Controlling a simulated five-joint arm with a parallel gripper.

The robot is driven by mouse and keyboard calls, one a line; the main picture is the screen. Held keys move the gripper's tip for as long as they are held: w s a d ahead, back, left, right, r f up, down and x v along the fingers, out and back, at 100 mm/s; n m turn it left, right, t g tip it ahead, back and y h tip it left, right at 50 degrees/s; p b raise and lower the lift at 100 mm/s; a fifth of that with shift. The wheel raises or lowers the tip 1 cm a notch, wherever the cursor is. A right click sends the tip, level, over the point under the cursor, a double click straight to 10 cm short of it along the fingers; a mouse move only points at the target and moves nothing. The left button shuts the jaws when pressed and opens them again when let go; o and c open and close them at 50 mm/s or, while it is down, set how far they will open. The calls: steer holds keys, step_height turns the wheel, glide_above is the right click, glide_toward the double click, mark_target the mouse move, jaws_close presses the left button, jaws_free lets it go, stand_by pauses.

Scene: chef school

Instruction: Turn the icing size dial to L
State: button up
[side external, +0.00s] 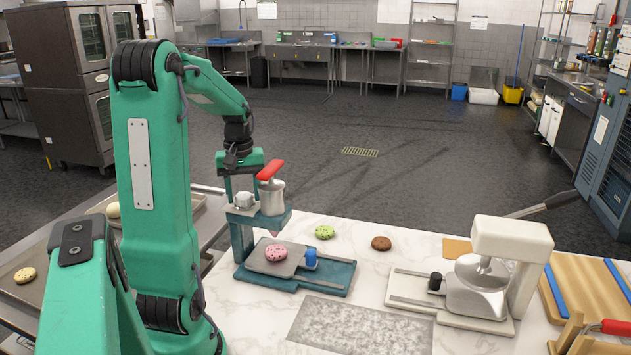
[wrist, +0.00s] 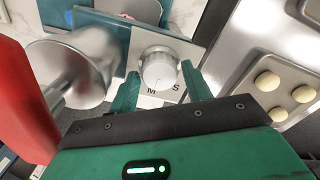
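The icing size dial (wrist: 158,68) is a round white knob on the teal icing press (side external: 262,221). In the wrist view the letters M and S show beside it. A small dark mark shows on the dial's lower edge, near the M. No L is visible; the left finger covers part of the plate. My gripper (wrist: 161,80) is open, its green fingers on either side of the dial with narrow gaps. In the side view my gripper (side external: 240,178) is just above the dial (side external: 243,200). I cannot tell whether the fingers reach down beside it.
The press's red handle (side external: 271,170) and metal cylinder (side external: 272,198) stand close to my gripper. A pink cookie (side external: 276,252) lies on the press's plate. Green and brown cookies (side external: 381,243) lie behind. A white press (side external: 510,239) stands at right; a grey mat (side external: 360,328) lies in front.

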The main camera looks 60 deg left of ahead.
mark_target(243, 195)
steer(key=shift+o, duration=0.7)
steer(key=shift+r, duration=3.9)
steer(key=shift+n, duration=0.3)
steer(key=n, duration=0.9)
steer(key=shift+f, duration=3.9)
